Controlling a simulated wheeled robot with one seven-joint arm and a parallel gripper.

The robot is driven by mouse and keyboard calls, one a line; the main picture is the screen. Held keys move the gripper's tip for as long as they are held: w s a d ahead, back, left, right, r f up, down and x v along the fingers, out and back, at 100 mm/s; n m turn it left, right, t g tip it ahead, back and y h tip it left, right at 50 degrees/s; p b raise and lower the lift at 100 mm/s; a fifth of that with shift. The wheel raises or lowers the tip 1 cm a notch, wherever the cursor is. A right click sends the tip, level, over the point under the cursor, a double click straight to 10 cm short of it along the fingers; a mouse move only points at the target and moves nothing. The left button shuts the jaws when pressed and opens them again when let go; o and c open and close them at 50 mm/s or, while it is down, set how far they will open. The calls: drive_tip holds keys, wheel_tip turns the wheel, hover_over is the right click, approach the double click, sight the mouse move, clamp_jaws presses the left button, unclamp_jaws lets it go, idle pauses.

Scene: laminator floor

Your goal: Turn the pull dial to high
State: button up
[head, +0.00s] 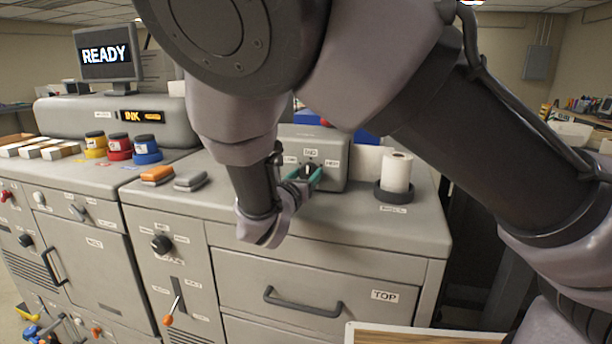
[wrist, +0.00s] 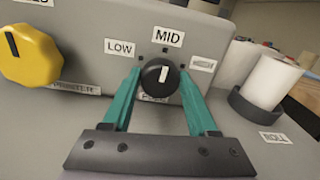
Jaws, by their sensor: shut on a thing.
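The pull dial (wrist: 160,78) is a small black knob with a white pointer line on the grey control box (head: 333,147). Its pointer aims up at the MID label (wrist: 168,37). The LOW label (wrist: 120,48) is to its left and a third label (wrist: 203,64), seen at a slant, is to its right; in the head view that right label reads HIGH (head: 332,163). My gripper (wrist: 158,82) has teal fingers, one on each side of the dial, shut on it. In the head view my gripper (head: 308,175) is at the box front, with my arm partly in front.
A yellow knob (wrist: 30,54) is left of the dial, above a PRINTER label. A white roll (head: 397,172) stands in a dark holder at right. Orange (head: 157,174) and grey blocks lie on the counter at left. Ink jars (head: 119,148) stand farther left.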

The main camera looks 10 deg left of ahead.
drive_tip(key=m, duration=1.1)
drive_tip(key=shift+d, duration=0.1)
idle(0.6)
drive_tip(key=o, duration=1.4)
drive_tip(key=s, duration=0.3)
drive_tip(key=s+a, duration=0.1)
drive_tip(key=s, duration=0.6)
drive_tip(key=shift+s+a+r, duration=0.2)
drive_tip(key=shift+s+a, duration=0.15)
drive_tip(key=shift+s, duration=0.05)
